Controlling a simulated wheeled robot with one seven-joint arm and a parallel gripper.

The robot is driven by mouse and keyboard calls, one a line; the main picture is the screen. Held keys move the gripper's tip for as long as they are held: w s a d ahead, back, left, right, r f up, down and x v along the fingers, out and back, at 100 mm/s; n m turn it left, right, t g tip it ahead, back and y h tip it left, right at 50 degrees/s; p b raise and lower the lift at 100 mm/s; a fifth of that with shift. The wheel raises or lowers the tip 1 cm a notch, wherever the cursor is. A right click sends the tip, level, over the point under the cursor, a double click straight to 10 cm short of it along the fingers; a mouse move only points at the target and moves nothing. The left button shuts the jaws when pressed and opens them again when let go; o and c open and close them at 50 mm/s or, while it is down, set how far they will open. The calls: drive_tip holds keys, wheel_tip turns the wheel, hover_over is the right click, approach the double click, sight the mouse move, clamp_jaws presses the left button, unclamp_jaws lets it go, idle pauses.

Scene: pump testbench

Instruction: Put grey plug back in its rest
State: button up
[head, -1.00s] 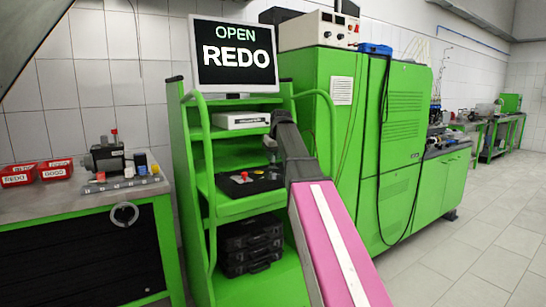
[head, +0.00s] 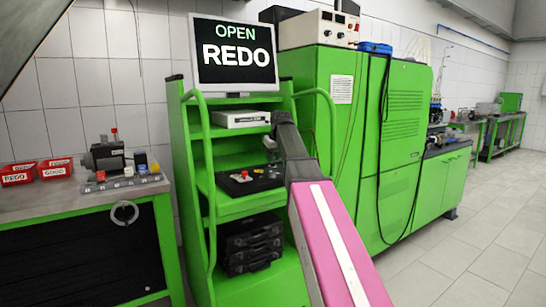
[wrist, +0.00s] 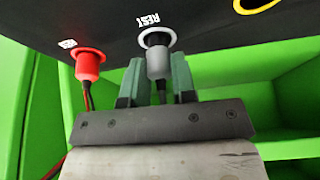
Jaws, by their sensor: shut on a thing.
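The grey plug (wrist: 158,62) is between the two green-grey fingers of my gripper (wrist: 160,80), which is shut on it. Its tip is at the pale ring of the rest (wrist: 172,37), beside the label REST on the black panel (wrist: 110,22). Dark shows inside the ring around the tip; I cannot tell how deep the plug sits. In the head view my gripper (head: 271,150) is small, over the black panel (head: 232,188) on the green shelf, and the grey plug cannot be made out.
A red plug (wrist: 90,60) with a cable sits in the panel left of the rest. A yellow ring (wrist: 258,4) is at the right. The green rack (head: 190,150) has side rails close to my arm. The monitor (head: 236,55) reads OPEN REDO.

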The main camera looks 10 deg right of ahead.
drive_tip(key=shift+f, duration=0.6)
idle(0.3)
drive_tip(key=o, duration=1.3)
drive_tip(key=shift+r, duration=0.1)
drive_tip(key=shift+r, duration=3.9)
